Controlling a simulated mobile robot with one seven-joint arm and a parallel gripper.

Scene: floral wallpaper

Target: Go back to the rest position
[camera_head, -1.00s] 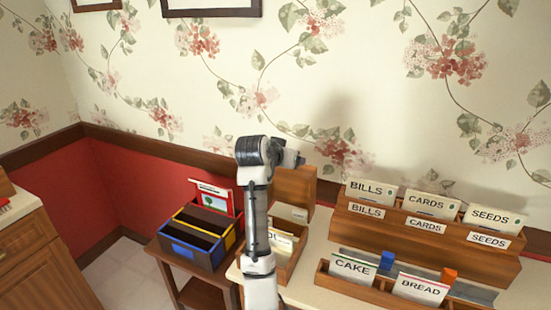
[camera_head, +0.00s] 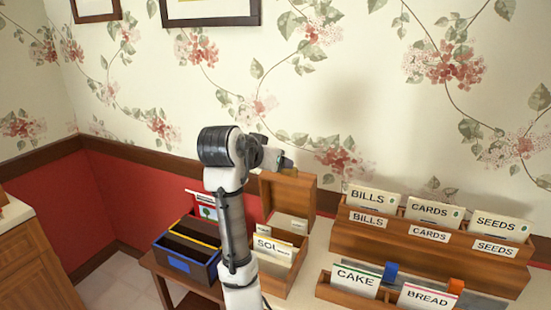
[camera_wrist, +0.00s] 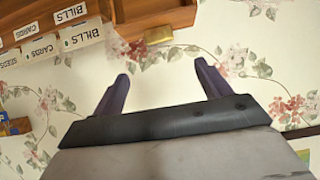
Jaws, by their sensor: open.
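My gripper (camera_wrist: 160,85) shows in the wrist view with its two dark fingers spread wide apart and nothing between them. In that view the wallpaper (camera_wrist: 165,75) lies beyond the fingers. In the head view my arm stands raised in the middle, bent at the top toward the right, above the open wooden box (camera_head: 289,190). The fingers themselves are hard to make out in the head view.
The wooden box holds cards, one reading "SOL" (camera_head: 272,249). A divided bin (camera_head: 188,262) stands left on a small table (camera_head: 160,272). At right are a rack (camera_head: 430,236) with BILLS, CARDS and SEEDS envelopes, and a lower tray (camera_head: 343,297) with CAKE (camera_head: 356,281) and BREAD (camera_head: 426,296).

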